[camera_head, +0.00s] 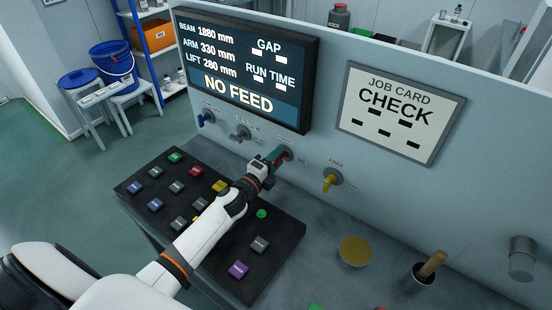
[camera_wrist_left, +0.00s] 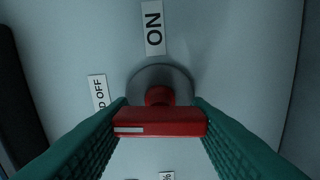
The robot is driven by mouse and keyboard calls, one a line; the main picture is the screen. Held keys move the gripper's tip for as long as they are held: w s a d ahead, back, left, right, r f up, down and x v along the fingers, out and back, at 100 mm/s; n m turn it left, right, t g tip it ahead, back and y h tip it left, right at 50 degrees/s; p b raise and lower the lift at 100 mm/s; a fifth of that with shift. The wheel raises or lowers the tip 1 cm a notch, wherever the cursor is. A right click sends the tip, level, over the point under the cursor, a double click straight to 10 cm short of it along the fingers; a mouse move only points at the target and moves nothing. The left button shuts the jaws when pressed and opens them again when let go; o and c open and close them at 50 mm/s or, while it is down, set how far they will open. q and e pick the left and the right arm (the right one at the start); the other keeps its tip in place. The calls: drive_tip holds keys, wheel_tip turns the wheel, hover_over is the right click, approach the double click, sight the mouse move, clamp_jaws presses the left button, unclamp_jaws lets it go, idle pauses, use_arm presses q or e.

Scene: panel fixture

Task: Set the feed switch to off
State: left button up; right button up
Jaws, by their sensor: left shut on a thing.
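A red switch handle (camera_wrist_left: 160,122) on a round grey base (camera_wrist_left: 182,82) fills the middle of the left wrist view. It lies crosswise, with a white mark at its left end. An ON label (camera_wrist_left: 153,28) is above it, and a partly hidden label ending in "D OFF" (camera_wrist_left: 99,92) is to its left. My left gripper (camera_wrist_left: 159,126), with green fingers, is shut on the handle from both sides. In the head view my left gripper (camera_head: 278,155) is at the red switch (camera_head: 288,154) on the panel, covering part of it. My right gripper is not seen.
The screen (camera_head: 245,62) above the switches reads NO FEED. Blue (camera_head: 206,118), grey (camera_head: 240,132) and yellow (camera_head: 330,181) switches flank the red one. A black button board (camera_head: 285,236) lies below my arm. A cup with a wooden handle (camera_head: 424,272) stands at right.

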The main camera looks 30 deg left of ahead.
use_arm(q)
drive_tip(key=shift+n, duration=0.6)
drive_tip(key=o, duration=1)
drive_tip(key=s, duration=0.3)
drive_tip(key=s+a+b, duration=0.1)
drive_tip(key=s, duration=0.3)
drive_tip(key=s+b, duration=0.1)
drive_tip(key=s, duration=0.2)
drive_tip(key=shift+s+a+f, duration=0.15)
drive_tip(key=shift+s+a, duration=0.1)
drive_tip(key=shift+s, duration=0.1)
drive_tip(key=shift+s+a, duration=0.1)
drive_tip(key=shift+s, duration=0.55)
